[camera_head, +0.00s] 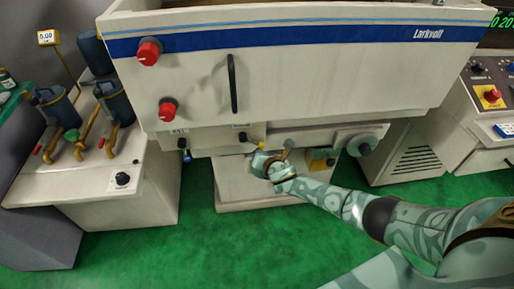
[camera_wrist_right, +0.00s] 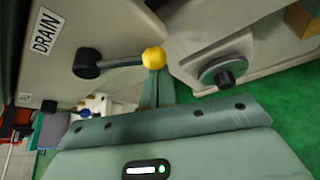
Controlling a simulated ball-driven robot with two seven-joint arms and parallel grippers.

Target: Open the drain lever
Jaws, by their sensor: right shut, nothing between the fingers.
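The drain lever has a black pivot, a dark rod and a yellow ball end (camera_wrist_right: 153,58). It sits beside a white DRAIN label (camera_wrist_right: 45,32) on the machine's underpart. In the head view the lever (camera_head: 243,137) shows small below the tank front, its rod reaching right and slightly down. My right gripper (camera_head: 259,156) is just below the ball end there. In the right wrist view the shut, empty fingers (camera_wrist_right: 155,73) come up right at the yellow ball. I cannot tell if they touch it. My left gripper is not in view.
A second lever with a blue end (camera_head: 187,157) hangs to the left. A grey-green round handwheel (camera_head: 362,145) is to the right of my gripper. Red knobs (camera_head: 149,51) and a black handle (camera_head: 233,84) are on the tank front. Green floor (camera_head: 250,240) is clear in front.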

